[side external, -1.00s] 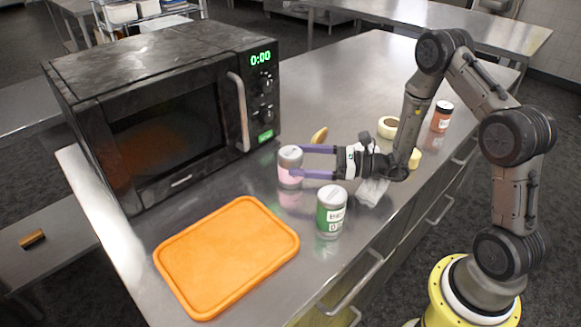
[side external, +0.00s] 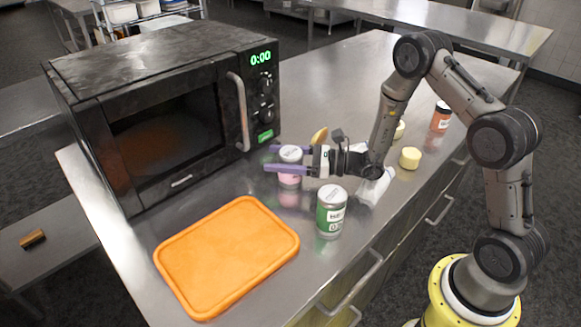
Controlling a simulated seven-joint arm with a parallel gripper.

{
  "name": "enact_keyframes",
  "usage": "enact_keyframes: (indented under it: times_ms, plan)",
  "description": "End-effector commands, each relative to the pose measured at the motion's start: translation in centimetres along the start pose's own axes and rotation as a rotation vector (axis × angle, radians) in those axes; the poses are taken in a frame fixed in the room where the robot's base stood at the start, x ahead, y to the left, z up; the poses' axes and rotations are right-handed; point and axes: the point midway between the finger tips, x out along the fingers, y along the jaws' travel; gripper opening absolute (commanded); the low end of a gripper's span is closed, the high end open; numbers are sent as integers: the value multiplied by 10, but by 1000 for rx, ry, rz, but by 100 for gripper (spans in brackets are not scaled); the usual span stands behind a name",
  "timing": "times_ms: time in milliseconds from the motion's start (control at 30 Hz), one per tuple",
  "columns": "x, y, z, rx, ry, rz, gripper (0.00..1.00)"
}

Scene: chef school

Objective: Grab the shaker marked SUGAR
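A shaker with a pink label and a pale lid (side external: 290,154) stands upright on the steel counter in front of the microwave. My gripper (side external: 272,158) reaches around it from the right, with one purple finger behind it and one across its front. The fingertips extend past the shaker to the left. The fingers are apart, and I cannot tell whether they touch it. A shaker with a green label (side external: 331,213) stands nearer the camera, and an orange-red one (side external: 441,117) stands at the back right. No label is clearly legible as SUGAR; the near finger covers part of the pink one.
A black microwave (side external: 165,125) stands at the left. An orange cutting board (side external: 228,257) lies in front. A yellow cylinder (side external: 410,158), a white crumpled cloth (side external: 375,187) and a yellowish object (side external: 319,136) lie near the arm. The back of the counter (side external: 335,85) is clear.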

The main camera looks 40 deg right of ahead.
Motion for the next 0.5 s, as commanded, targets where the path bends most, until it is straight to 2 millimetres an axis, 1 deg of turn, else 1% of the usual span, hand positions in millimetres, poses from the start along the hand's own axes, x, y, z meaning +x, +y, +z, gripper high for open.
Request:
enact_keyframes:
  times_ms: [33, 233, 267, 500]
  plan:
    - [0, 0, 0, 0, 0, 0, 46]
    - [0, 0, 0, 0, -1, 0, 10]
    - [0, 0, 1, -1, -2, 0, 8]
    - [0, 0, 2, -2, -2, 0, 8]
